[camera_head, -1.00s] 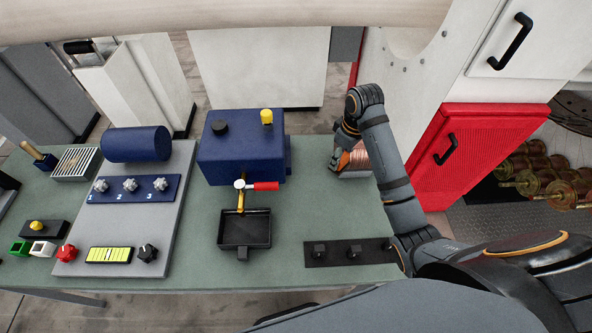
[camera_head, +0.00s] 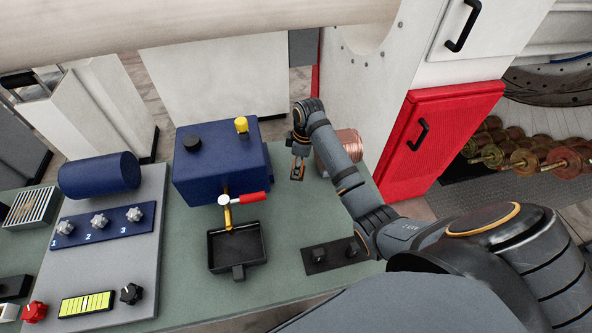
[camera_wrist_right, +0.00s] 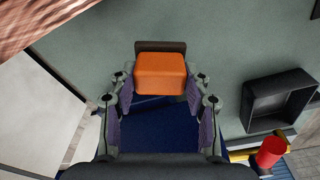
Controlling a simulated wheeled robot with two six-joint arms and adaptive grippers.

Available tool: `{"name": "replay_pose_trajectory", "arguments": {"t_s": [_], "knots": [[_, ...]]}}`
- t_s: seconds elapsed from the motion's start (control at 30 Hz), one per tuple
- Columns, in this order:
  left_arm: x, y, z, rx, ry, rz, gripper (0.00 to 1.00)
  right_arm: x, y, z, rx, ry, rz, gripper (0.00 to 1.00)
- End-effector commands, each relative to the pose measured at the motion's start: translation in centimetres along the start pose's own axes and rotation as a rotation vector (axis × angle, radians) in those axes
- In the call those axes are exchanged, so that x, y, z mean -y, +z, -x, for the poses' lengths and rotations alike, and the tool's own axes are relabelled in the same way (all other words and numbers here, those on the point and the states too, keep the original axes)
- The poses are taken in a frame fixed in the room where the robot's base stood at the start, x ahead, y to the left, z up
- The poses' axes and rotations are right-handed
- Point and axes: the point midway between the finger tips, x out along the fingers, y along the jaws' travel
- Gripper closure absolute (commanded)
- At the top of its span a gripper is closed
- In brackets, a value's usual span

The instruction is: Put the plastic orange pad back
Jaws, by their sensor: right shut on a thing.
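My right gripper (camera_head: 298,172) is held above the green bench, between the blue box and the copper spool. It also shows in the right wrist view (camera_wrist_right: 160,95), with its fingers on either side of the orange pad (camera_wrist_right: 160,73). The pad is a rounded orange block with a dark bar along its far edge, and the gripper is shut on it. In the head view the pad is small and mostly hidden by the gripper. My left gripper is in neither view.
The copper spool (camera_head: 341,146) stands right of the gripper. The blue box (camera_head: 215,165), with a red-handled tap (camera_head: 248,198) over a black tray (camera_head: 237,261), is to the left. A black strip with pegs (camera_head: 318,268) lies nearer me. Bare bench (camera_head: 290,220) lies between.

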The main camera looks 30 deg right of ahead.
Motion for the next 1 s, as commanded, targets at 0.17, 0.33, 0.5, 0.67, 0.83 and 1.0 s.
{"name": "replay_pose_trajectory", "arguments": {"t_s": [0.17,0.33,0.5,0.67,0.83,1.0], "knots": [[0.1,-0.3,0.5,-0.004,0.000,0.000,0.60,-1.5,-0.5,-1.8,-0.001,0.001,0.000,0.81],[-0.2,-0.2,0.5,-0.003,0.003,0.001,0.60,-1.7,-0.5,-2.3,0.000,0.001,0.000,0.81],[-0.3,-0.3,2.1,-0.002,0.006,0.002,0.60,-1.8,-0.3,-4.4,0.003,-0.003,-0.001,0.81],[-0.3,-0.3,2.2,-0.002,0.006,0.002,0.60,-1.9,-0.2,-5.6,0.001,0.002,0.001,0.81],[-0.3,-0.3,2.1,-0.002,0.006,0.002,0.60,-1.9,-0.2,-5.7,0.001,0.002,0.001,0.81],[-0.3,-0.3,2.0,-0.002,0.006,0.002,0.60,-1.9,-0.1,-5.9,0.001,0.001,0.000,0.42]]}}
